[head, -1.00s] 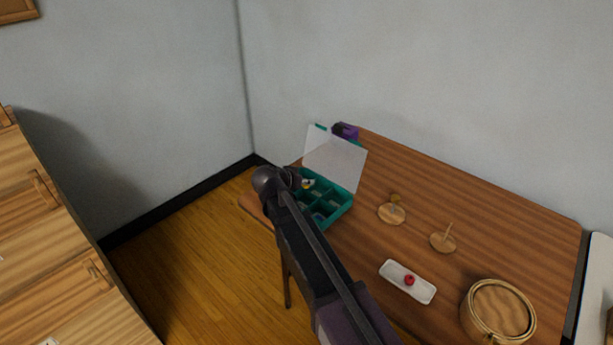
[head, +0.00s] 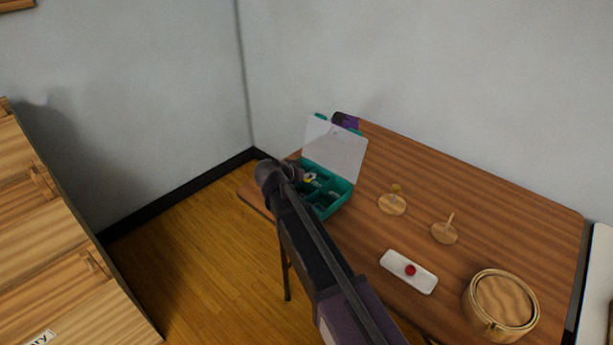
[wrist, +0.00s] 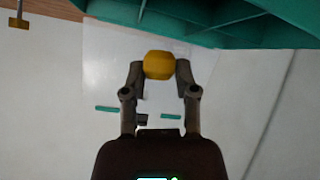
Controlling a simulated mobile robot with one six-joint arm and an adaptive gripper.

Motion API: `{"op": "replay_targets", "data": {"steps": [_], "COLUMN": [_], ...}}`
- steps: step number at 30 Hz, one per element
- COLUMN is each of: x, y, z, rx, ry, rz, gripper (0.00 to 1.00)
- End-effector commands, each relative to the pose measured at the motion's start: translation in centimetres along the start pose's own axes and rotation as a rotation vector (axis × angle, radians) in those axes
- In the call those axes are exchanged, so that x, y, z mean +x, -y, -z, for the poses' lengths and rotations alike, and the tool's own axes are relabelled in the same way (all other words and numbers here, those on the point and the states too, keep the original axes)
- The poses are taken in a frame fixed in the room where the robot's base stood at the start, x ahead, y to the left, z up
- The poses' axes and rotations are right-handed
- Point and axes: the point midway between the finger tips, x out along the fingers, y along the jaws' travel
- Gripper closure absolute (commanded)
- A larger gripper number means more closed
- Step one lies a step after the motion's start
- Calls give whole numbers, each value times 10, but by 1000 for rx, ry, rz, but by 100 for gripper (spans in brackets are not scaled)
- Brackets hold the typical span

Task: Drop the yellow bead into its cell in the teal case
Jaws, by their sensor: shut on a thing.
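The teal case (head: 344,203) stands open at the far left end of the table, its pale lid (head: 337,150) raised at the back. Its walls and dividers (wrist: 230,15) run along the top of the wrist view. My gripper (wrist: 159,68) is shut on the yellow bead (wrist: 158,65), with one finger on each side. In the head view my gripper (head: 306,178) is over the case's left part, with my arm hiding some of the cells. The bead's height above the cells is hard to tell.
Two wooden stands with pegs (head: 392,205) (head: 444,234) are right of the case. A white tray (head: 423,283) holds a red bead (head: 410,270). A round wooden box (head: 502,306) is at the near right. A purple and dark object (head: 346,121) lies behind the lid.

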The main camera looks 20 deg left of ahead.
Motion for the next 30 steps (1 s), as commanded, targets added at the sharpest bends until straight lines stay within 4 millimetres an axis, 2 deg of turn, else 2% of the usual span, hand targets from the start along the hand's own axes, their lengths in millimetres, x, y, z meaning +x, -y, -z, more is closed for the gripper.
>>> {"op": "replay_targets", "data": {"steps": [3, 12, 28, 29, 30], "x": [8, 19, 21, 21, 20], "y": [4, 9, 10, 10, 10], "z": [-12, -26, -30, -30, -30], "rx": [0, 0, -1, -1, -1], "ry": [0, 0, 0, 0, 0], "rz": [0, 1, 1, 1, 1], "gripper": [77, 78, 78, 53, 41]}}
